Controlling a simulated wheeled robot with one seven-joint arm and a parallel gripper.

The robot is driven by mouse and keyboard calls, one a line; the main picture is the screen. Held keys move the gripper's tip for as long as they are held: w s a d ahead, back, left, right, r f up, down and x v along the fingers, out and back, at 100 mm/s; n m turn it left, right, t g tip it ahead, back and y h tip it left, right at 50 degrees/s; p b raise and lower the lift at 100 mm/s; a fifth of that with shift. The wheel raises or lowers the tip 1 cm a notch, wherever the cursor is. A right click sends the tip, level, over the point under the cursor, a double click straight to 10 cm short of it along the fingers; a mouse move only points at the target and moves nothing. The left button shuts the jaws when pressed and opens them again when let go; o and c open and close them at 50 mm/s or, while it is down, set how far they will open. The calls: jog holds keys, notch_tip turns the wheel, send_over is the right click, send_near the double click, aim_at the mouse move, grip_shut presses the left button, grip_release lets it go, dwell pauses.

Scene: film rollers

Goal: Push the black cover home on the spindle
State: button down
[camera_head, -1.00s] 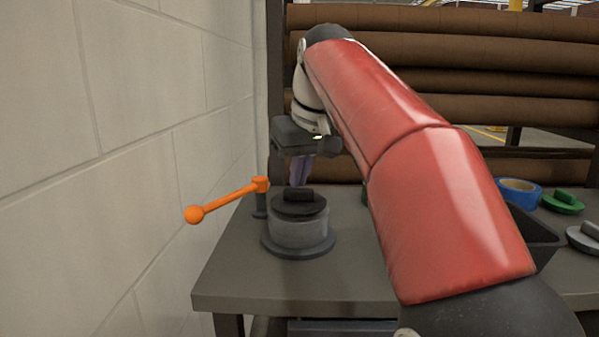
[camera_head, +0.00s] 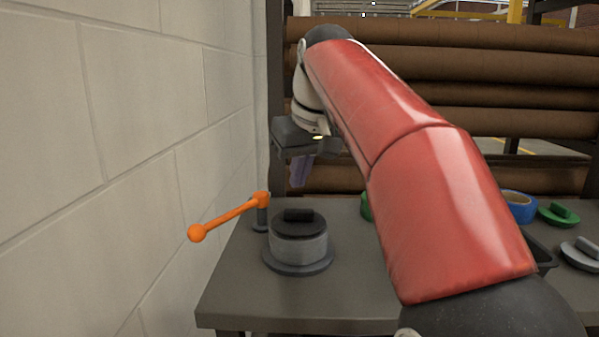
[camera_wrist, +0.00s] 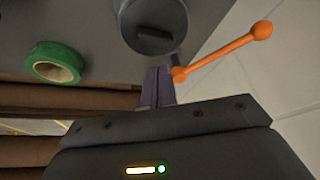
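The black cover (camera_head: 299,226) with a raised bar grip sits level on top of a grey cylinder (camera_head: 300,246) with a wide base flange, on the table's left part. The spindle itself is hidden under the cover; I cannot tell whether any gap is left beneath it. The cover also shows at the top of the wrist view (camera_wrist: 150,38). My gripper (camera_head: 301,184) is above and apart from the cover, its purple fingers pointing down. In the wrist view its fingers (camera_wrist: 156,72) are together with nothing between them.
An orange ball-ended lever (camera_head: 228,217) stands left of the cylinder, near the pale block wall (camera_head: 130,150). A green ring (camera_wrist: 54,65), blue tape roll (camera_head: 520,206), green lid (camera_head: 559,214) and grey lid (camera_head: 581,253) lie elsewhere on the table. Brown rollers (camera_head: 480,85) are racked behind.

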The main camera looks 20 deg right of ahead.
jog(key=shift+r+p, duration=0.65)
jog(key=shift+r, duration=0.25)
notch_tip(320, 180, up, 2)
jog(key=shift+r, duration=0.25)
jog(key=shift+s, duration=0.1)
